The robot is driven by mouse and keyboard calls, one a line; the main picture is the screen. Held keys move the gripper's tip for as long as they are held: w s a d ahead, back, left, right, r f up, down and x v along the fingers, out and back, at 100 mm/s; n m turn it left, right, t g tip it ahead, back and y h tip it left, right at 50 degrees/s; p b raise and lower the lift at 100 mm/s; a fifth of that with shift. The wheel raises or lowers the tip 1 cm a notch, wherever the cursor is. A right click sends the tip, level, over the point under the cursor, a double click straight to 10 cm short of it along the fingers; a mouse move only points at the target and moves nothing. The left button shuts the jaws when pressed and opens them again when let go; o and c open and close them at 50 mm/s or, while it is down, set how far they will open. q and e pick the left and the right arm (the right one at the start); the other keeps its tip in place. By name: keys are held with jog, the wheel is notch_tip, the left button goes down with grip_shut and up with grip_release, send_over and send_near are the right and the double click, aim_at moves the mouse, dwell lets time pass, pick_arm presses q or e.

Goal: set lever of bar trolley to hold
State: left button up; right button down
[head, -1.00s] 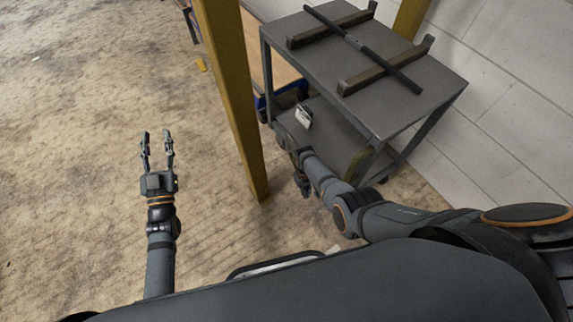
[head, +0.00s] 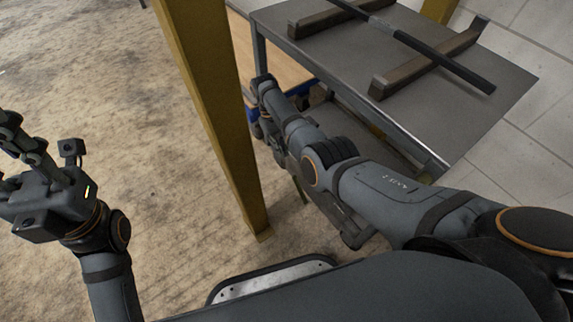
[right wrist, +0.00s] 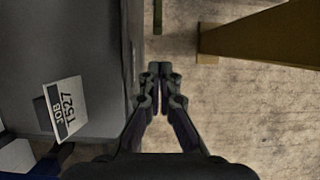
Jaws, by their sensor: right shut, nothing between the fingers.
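The grey bar trolley (head: 455,105) stands at the upper right in the head view, with a long dark bar (head: 440,62) lying across two brackets on its top. A thin green piece, perhaps the lever (right wrist: 157,16), shows beside the trolley's edge at the top of the right wrist view, beyond my fingertips. Its setting cannot be told. My right gripper (right wrist: 158,76) is shut and empty near the trolley's edge; in the head view it hangs low beside the trolley (head: 354,236), partly behind my arm. My left gripper (head: 12,150) is open and empty at the left edge, its fingers partly cut off.
A yellow post (head: 208,115) stands left of my right arm and also shows in the right wrist view (right wrist: 265,38). A card reading JOB T527 (right wrist: 64,108) is on the trolley.

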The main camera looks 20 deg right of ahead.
jog(key=b, duration=0.4)
send_near(300, 190)
notch_tip(300, 190, down, 5)
jog(key=w+a, duration=0.1)
jog(key=w, duration=0.2)
jog(key=shift+s+a, duration=0.15)
